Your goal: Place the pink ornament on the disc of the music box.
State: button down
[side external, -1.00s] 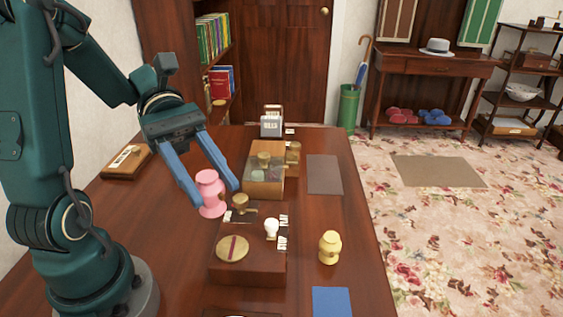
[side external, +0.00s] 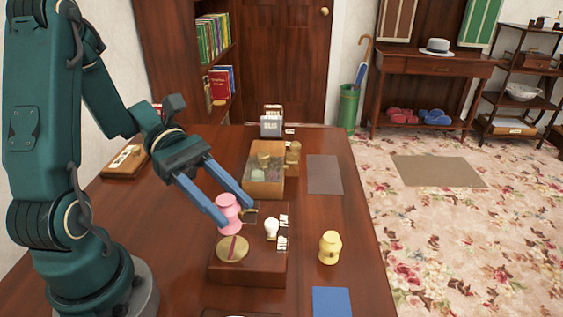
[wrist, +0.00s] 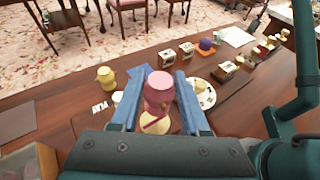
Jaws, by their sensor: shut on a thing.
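The pink ornament (side external: 229,213) is held upright between the blue fingers of my gripper (side external: 234,207). It also shows between the fingers in the wrist view (wrist: 158,90). The music box (side external: 248,271) is a brown wooden box on the table. Its round brass disc (side external: 232,249) has a dark red stripe across it. The ornament is over the far edge of the disc in the side view; its base looks close above, and I cannot tell whether they touch. A white knob (side external: 271,229) and STOP and PLAY labels (side external: 283,233) are at the box's right.
A yellow ornament (side external: 329,247) stands right of the music box, near a blue mat (side external: 332,301). A glass-topped wooden box (side external: 264,178) stands behind. A grey mat (side external: 324,174) lies at the table's right. Several small items stand beyond in the wrist view.

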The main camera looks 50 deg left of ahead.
jog(key=shift+f, duration=2.45)
jog(key=shift+c, duration=2)
grip_release()
jog(key=v, duration=0.7)
jog(key=shift+a, duration=0.25)
jog(key=shift+r, duration=0.1)
